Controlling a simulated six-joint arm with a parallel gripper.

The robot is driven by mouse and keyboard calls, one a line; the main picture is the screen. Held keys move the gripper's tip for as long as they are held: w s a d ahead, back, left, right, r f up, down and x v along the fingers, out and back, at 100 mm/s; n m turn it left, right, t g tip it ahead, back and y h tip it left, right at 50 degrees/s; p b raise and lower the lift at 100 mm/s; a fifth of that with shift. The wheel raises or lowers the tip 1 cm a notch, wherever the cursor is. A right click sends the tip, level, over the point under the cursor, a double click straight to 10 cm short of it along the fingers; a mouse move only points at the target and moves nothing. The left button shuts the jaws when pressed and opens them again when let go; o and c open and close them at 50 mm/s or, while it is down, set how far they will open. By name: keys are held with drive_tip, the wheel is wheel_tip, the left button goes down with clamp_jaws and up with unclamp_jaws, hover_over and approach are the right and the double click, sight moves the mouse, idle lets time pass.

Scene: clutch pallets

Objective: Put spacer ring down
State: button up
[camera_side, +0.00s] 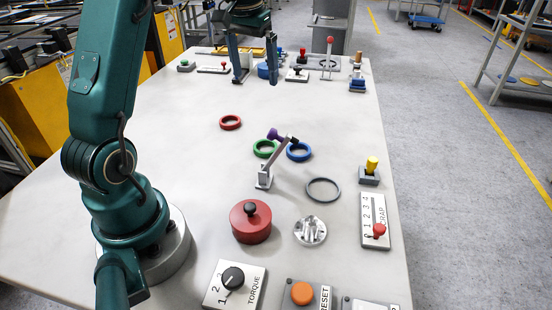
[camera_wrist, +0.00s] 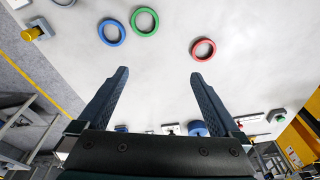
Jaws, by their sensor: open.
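Several rings lie flat on the light table. A red ring (camera_side: 230,122) is nearest my gripper in the side view. A green ring (camera_side: 265,148) and a blue ring (camera_side: 299,151) lie close together, and a larger thin grey ring (camera_side: 323,190) lies nearer the front. In the wrist view the blue ring (camera_wrist: 111,33), green ring (camera_wrist: 145,21) and red ring (camera_wrist: 203,49) lie beyond my fingertips. I cannot tell which is the spacer ring. My gripper (camera_side: 256,82) is open and empty toward the table's far end; its spread fingers also show in the wrist view (camera_wrist: 160,74).
A lever with a purple knob (camera_side: 274,134) stands beside the green and blue rings. A red lidded pot (camera_side: 250,222), a metal disc (camera_side: 310,231), a torque dial (camera_side: 233,279) and a scrap slider (camera_side: 375,222) are toward the front. The table's left-middle is clear.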

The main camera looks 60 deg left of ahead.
drive_tip(key=s+d+f+m+t+h, duration=0.1)
drive_tip(key=s+d+m+t, duration=0.3)
drive_tip(key=s+d, duration=1.1)
drive_tip(key=d+m, duration=0.1)
drive_tip(key=d, duration=0.3)
drive_tip(key=shift+s+d, duration=0.3)
drive_tip(key=shift+d, duration=0.05)
